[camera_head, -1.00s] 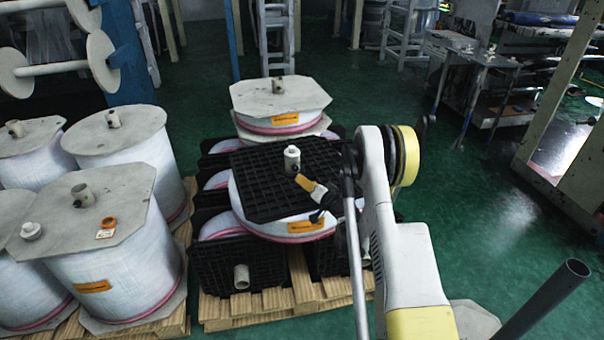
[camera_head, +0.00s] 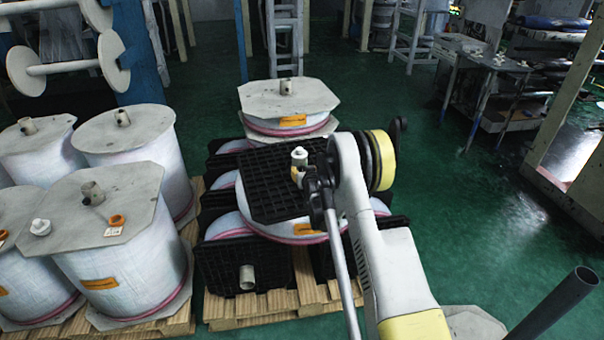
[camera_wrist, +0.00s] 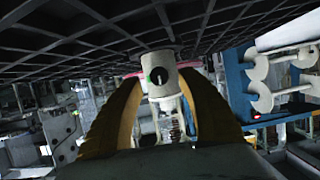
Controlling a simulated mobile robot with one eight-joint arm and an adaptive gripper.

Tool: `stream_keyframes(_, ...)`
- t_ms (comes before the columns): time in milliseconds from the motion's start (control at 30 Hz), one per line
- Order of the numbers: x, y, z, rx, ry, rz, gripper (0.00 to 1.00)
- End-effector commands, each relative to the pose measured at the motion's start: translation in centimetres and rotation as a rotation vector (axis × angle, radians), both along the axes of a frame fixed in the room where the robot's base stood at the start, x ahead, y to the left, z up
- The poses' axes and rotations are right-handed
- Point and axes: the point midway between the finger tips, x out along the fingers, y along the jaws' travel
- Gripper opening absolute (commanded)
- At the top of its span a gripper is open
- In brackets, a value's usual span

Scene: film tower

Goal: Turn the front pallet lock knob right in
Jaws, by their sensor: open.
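A pale pipe stub (camera_head: 247,277) sticks out of the front black panel (camera_head: 222,282) below.
Wrapped spools with octagonal lids (camera_head: 105,195) crowd the left, with stubs and an orange ring (camera_head: 117,219). Another lidded spool (camera_head: 288,98) stands behind the panel. A wooden pallet (camera_head: 265,312) lies below.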

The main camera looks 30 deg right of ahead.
Motion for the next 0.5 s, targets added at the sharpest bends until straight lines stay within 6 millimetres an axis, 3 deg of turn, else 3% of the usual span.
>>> stream_keyframes(200,2.0,-0.5,-1.0,0.000,0.000,0.000,0.46)
stream_keyframes(500,2.3,-0.6,-0.9,0.000,0.000,0.000,0.46)
